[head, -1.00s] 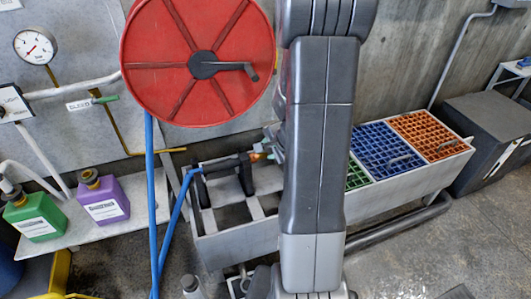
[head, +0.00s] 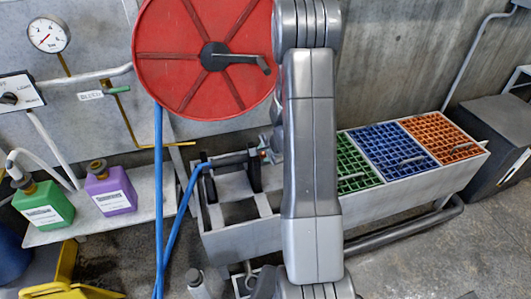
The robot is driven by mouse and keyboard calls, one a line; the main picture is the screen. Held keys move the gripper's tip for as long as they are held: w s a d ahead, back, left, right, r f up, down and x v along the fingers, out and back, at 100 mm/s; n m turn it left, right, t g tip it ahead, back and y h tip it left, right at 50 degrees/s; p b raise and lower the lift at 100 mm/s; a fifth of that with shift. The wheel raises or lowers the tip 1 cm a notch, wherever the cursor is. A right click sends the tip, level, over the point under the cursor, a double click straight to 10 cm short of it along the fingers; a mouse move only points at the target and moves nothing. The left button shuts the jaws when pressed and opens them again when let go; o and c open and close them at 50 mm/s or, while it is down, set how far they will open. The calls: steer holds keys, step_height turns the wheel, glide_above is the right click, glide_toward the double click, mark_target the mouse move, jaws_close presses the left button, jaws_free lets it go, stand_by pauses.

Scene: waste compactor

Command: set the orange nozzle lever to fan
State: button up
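A dark nozzle (head: 228,162) on a blue hose lies across black cradle uprights on the grey trough at centre. A small orange-red bit (head: 263,152) shows at the nozzle's right end, close to my arm. It may be the lever or the tip, and its setting is too small to read. My gripper (head: 271,146) is mostly hidden behind my own upright arm link. Only a small grey part shows beside the nozzle's right end. I cannot tell whether it touches the nozzle or whether its fingers are open.
A red hose reel (head: 205,58) hangs above the nozzle, with its blue hose (head: 158,200) running down. Green, blue and orange grates (head: 393,153) fill the trough's right side. Green and purple jugs (head: 110,188) stand on a left shelf. A pipe (head: 410,230) runs low along the front.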

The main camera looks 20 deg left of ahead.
jaws_close()
